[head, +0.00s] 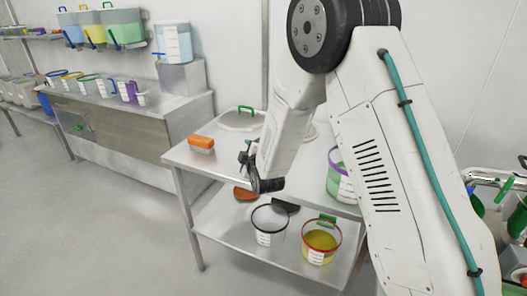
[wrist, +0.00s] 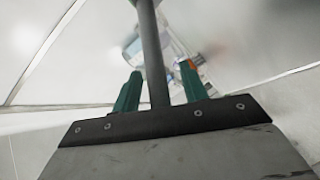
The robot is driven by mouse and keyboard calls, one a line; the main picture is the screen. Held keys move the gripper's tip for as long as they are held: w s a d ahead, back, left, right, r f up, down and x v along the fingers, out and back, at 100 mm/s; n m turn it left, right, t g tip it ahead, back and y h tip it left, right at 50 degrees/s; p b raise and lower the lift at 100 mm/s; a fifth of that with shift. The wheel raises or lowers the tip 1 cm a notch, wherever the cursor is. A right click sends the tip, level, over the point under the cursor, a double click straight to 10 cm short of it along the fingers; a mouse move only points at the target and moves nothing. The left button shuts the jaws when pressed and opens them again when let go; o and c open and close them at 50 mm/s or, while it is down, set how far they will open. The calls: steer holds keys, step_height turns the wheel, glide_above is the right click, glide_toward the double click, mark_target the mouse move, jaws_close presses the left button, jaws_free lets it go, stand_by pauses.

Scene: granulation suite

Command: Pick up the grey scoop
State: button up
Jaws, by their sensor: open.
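In the wrist view my gripper (wrist: 160,72) shows two green fingers spread apart. No scoop is clear in that view.
A brown-orange piece (head: 244,193), clear tub (head: 270,222) and red-rimmed yellow tub (head: 321,240) are on the lower shelf. Floor at left is clear.

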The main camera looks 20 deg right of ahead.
jaws_close()
steer(key=shift+w, duration=0.1)
